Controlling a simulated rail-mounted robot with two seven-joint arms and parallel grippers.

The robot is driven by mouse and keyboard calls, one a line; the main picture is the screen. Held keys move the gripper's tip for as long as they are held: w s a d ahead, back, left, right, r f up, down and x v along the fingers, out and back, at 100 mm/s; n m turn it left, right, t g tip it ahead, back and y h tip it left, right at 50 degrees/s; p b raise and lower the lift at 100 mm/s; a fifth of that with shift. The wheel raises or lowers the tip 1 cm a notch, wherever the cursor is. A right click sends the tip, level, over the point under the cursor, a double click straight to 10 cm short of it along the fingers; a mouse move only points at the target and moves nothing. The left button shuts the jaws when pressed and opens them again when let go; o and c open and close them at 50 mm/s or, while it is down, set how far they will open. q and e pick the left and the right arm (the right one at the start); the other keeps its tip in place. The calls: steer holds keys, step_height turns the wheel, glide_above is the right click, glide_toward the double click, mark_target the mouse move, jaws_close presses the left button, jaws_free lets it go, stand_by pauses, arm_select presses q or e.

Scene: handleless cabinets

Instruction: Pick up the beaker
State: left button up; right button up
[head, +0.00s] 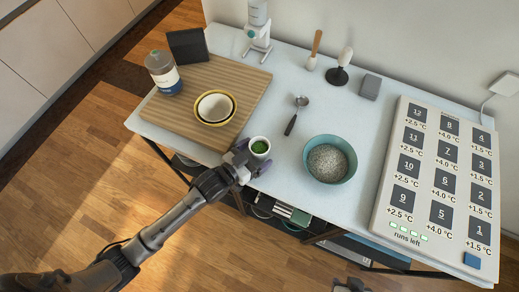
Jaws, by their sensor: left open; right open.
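A small white beaker-like cup (260,146) with green contents stands upright near the front edge of the white table (290,80). My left gripper (251,157) is at the cup's front-left side, its jaws open, with a finger on either side of the cup's near part. I cannot tell whether the fingers touch it. The cup's lower front is partly hidden by the gripper. My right gripper (350,286) shows only partly at the bottom edge, below and in front of the table, open and away from the cup.
A spoon (296,115) and a teal bowl (330,159) lie to the cup's right. A numbered panel (440,175) fills the table's right end.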

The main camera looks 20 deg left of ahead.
arm_select(q)
steer(key=shift+c, duration=0.2)
steer(key=c, duration=1)
steer(key=shift+r, duration=0.1)
